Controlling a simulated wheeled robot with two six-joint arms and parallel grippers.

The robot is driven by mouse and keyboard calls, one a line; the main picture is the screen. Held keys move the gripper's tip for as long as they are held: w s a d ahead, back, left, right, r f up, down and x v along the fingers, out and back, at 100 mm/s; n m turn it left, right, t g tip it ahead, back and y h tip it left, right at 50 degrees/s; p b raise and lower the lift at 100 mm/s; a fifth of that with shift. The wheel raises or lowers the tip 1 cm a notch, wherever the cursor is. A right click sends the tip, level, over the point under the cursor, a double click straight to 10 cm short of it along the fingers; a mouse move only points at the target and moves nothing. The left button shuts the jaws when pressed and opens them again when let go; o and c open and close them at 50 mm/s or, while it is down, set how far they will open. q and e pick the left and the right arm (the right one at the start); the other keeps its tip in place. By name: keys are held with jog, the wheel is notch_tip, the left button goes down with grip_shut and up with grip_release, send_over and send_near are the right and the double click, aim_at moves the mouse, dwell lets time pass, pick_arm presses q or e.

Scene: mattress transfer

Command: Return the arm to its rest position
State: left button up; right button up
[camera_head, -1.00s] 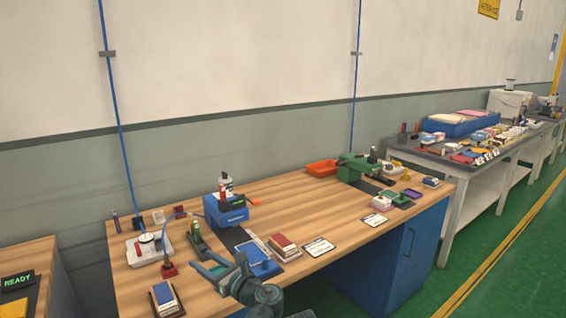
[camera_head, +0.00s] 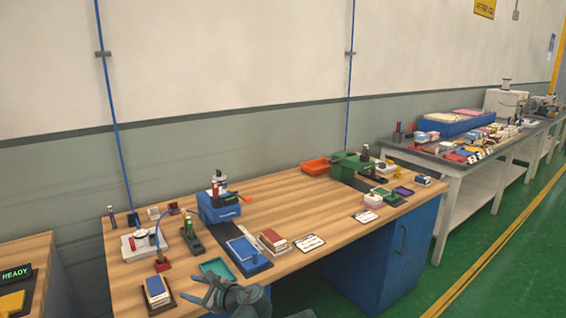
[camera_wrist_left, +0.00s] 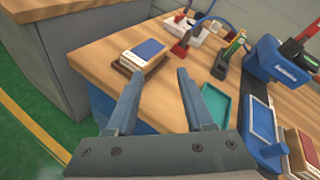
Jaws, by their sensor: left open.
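My left gripper (camera_head: 212,292) is at the front edge of the wooden workbench in the head view, its fingers spread and empty. In the left wrist view its two fingers (camera_wrist_left: 155,95) stand apart with nothing between them. Past the fingertips a stack of blue-topped pads (camera_wrist_left: 148,52) lies on a brown base, and a teal tray (camera_wrist_left: 215,103) lies to its right. The stack (camera_head: 157,290) and the tray (camera_head: 216,268) also show in the head view, close to the gripper. My right gripper is not in view.
The wooden bench (camera_head: 290,200) holds a blue machine (camera_head: 219,207), a blue tray (camera_head: 245,250), a red-brown stack (camera_head: 272,240) and an orange bin (camera_head: 316,166). A grey table (camera_head: 450,158) stands at the right. A side bench with a READY sign (camera_head: 16,274) is at the left.

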pick_arm(q)
jog(key=s+f+n+g+h, duration=0.4)
jog(key=s+f+n+h, duration=0.15)
jog(key=f+n, duration=0.4)
jog(key=s+d+f+n+g+h, duration=0.3)
jog(key=s+d+f+n+h, duration=0.35)
jog(key=n, duration=0.35)
jog(key=s+d+r+m+p, duration=0.2)
jog(key=s+d+r+p, duration=0.1)
jog(key=d+r+p, duration=0.2)
jog(key=s+d+r+m+p, duration=0.2)
jog(key=s+d+r+p, duration=0.1)
jog(key=d+r+p, duration=0.3)
notch_tip(320, 180, up, 3)
jog(key=shift+d+f+g+y+p, duration=0.1)
jog(key=shift+d+g+y+p, duration=0.25)
jog(key=shift+p, duration=0.6)
jog(key=shift+a, duration=0.1)
